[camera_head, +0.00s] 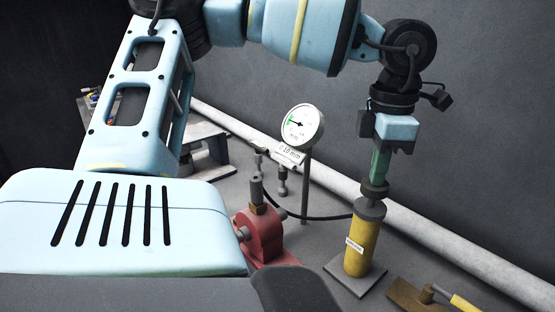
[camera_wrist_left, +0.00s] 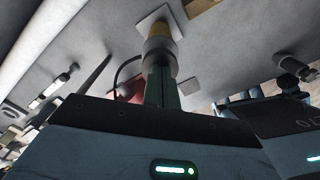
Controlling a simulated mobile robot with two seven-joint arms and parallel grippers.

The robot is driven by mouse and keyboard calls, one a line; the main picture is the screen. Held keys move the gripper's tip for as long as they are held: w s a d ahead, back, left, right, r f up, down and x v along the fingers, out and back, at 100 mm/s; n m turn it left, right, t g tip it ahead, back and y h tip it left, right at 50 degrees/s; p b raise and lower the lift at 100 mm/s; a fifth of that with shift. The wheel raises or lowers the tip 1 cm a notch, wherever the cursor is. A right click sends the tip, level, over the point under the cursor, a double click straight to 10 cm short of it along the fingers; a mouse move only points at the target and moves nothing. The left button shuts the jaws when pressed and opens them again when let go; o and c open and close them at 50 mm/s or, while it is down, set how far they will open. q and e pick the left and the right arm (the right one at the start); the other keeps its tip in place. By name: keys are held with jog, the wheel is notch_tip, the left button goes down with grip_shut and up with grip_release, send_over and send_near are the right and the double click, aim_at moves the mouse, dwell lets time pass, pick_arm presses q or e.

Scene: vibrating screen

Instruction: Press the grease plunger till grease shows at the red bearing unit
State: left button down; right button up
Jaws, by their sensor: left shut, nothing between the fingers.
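The grease pump (camera_head: 362,245) is a yellow upright cylinder with a small label and a dark grey cap and plunger knob (camera_head: 374,191) on top. It stands on a square grey plate (camera_head: 344,279). My left gripper (camera_head: 378,180), with green fingers, is shut and empty, pointing down onto the knob; they appear to touch. In the left wrist view the fingers (camera_wrist_left: 160,88) end at the grey knob (camera_wrist_left: 158,58). The red bearing unit (camera_head: 265,235) stands left of the pump, its front partly hidden by my body. I cannot make out grease on it. My right gripper is out of view.
A round dial gauge (camera_head: 303,124) on a post stands behind the bearing unit. A dark hose (camera_head: 320,216) runs to the pump. A pale pipe (camera_head: 425,240) crosses along the wall. A brown tool with a yellow handle (camera_head: 464,303) lies at the lower right.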

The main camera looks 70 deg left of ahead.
pick_arm(q)
jog(key=shift+f+b, duration=0.4)
jog(key=shift+f, duration=0.25)
jog(key=shift+r+p, duration=0.65)
jog(key=shift+r, duration=0.9)
jog(key=shift+f, duration=0.1)
